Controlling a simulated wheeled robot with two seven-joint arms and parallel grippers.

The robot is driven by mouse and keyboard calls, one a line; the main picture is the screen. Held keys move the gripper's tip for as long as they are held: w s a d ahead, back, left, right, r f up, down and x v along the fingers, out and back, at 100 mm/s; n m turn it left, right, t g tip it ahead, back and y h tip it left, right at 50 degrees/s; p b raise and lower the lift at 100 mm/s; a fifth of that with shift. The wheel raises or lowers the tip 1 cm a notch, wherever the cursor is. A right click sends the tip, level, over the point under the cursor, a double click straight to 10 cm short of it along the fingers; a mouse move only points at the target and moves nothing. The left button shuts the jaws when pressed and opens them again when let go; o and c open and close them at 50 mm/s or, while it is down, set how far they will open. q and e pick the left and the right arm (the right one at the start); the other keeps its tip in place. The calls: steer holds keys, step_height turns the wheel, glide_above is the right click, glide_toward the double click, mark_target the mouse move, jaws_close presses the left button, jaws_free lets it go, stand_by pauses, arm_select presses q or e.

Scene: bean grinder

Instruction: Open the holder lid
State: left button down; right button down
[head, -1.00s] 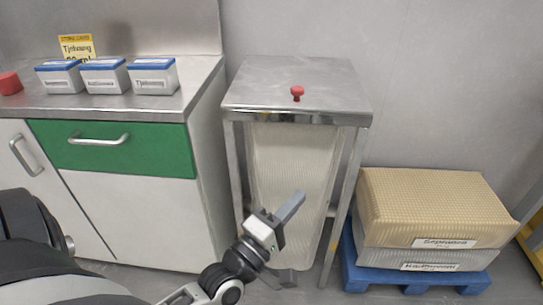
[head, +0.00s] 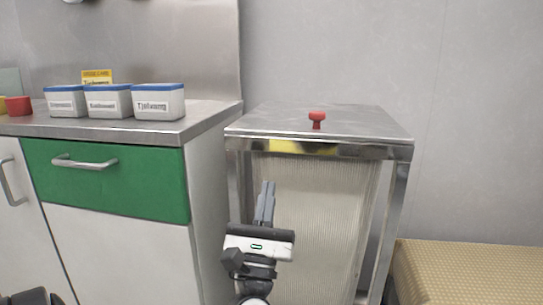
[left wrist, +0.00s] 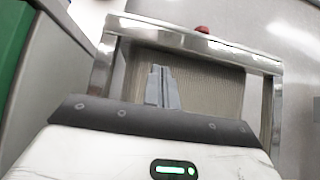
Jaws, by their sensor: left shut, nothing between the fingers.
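The holder is a metal frame stand with a pale ribbed bag or bin (head: 315,225) inside it. Its flat metal lid (head: 365,122) lies shut on top, with a red knob (head: 317,119) near the middle. My left gripper (head: 267,185) is shut and empty in front of the holder, below the lid's front edge and pointing up. In the left wrist view the shut fingers (left wrist: 160,70) point at the frame's front, and the red knob (left wrist: 202,29) shows just above the lid's edge. My right gripper is not in view.
A steel-topped cabinet (head: 208,112) with a green drawer (head: 105,180) stands left of the holder. Several white tubs with blue lids (head: 158,101) and a red item (head: 18,106) sit on it. A tan ribbed stack (head: 465,275) is at lower right.

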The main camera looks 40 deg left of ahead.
arm_select(q)
steer(key=x, duration=0.4)
steer(key=shift+r, duration=0.1)
step_height(320, 180, up, 3)
steer(key=shift+w+r+p, duration=0.1)
steer(key=shift+r+p, duration=0.1)
steer(key=shift+p, duration=0.55)
steer(key=shift+r, duration=0.3)
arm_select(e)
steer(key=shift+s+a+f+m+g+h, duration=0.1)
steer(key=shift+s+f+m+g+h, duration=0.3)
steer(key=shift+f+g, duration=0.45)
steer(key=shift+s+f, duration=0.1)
